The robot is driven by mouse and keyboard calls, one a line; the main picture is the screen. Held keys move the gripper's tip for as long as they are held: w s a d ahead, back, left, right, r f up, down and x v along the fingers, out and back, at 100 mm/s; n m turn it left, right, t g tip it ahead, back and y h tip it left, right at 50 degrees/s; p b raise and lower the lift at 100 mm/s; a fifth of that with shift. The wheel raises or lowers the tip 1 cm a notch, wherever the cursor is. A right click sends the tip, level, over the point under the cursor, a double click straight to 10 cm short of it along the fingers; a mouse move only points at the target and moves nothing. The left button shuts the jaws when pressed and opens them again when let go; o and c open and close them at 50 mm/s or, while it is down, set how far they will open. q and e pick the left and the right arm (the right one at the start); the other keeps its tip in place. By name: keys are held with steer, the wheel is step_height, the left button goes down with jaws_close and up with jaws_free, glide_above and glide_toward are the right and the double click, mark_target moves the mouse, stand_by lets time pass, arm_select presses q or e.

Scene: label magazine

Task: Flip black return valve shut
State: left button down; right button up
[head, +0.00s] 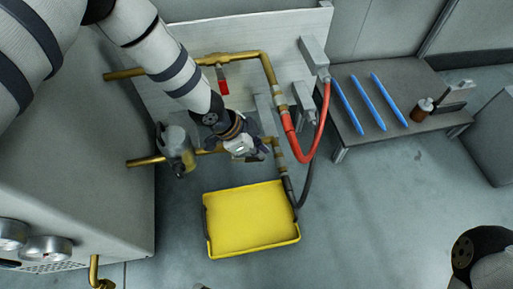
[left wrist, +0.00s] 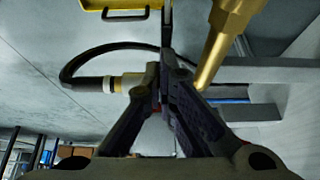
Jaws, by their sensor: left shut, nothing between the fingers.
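The lower brass pipe (head: 145,161) runs from the cabinet to a fitting with a black hose (head: 303,188). My left gripper (head: 250,150) is at this pipe, near its right end, and hides part of it. I cannot make out the black valve handle in the head view. In the left wrist view my left gripper (left wrist: 165,75) is shut, its fingers converging beside the brass pipe (left wrist: 225,40). A dark upright piece at the fingertips may be finger or handle; I cannot tell which. My right gripper is out of view.
The upper brass pipe (head: 238,57) carries a red handle (head: 222,80) and leads to a red hose (head: 305,155). A yellow tray (head: 250,220) lies on the floor below. A glass-like canister (head: 178,148) hangs left of my gripper. A low table (head: 400,75) stands right.

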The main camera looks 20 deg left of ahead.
arm_select(q)
step_height(320, 180, down, 9)
steer(key=s+a+g+y+b, duration=0.1)
steer(key=g+y+b, duration=0.2)
steer(key=y, duration=0.2)
steer(key=shift+a+r, duration=0.2)
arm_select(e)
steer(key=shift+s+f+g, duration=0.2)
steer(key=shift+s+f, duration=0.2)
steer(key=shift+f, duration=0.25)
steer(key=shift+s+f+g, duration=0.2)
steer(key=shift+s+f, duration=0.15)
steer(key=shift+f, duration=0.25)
arm_select(q)
steer(key=shift+a+f+b, duration=0.1)
steer(key=shift+b, duration=0.2)
stand_by(0.8)
step_height(320, 180, up, 12)
stand_by(0.4)
